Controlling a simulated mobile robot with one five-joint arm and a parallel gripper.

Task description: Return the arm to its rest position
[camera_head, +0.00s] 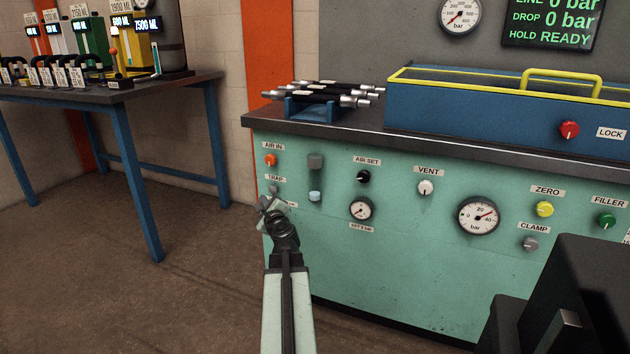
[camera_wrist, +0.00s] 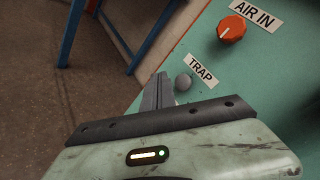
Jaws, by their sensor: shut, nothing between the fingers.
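My gripper (camera_head: 270,205) is stretched forward on my pale green arm, close to the left end of the green bench front. Its fingers are together with nothing between them. In the wrist view the shut fingers (camera_wrist: 160,93) point toward the panel's left edge, beside the grey TRAP knob (camera_wrist: 183,82). Whether they touch the knob cannot be told. The orange AIR IN knob (camera_wrist: 231,28) is above and to the right of it; it also shows in the head view (camera_head: 270,160).
The green test bench (camera_head: 400,240) fills the right, with several knobs, gauges and a blue yellow-rimmed box (camera_head: 480,110) on top. A blue rack (camera_head: 310,110) holds metal-ended hoses. A blue-legged table (camera_head: 150,215) stands at left. Floor between them is clear.

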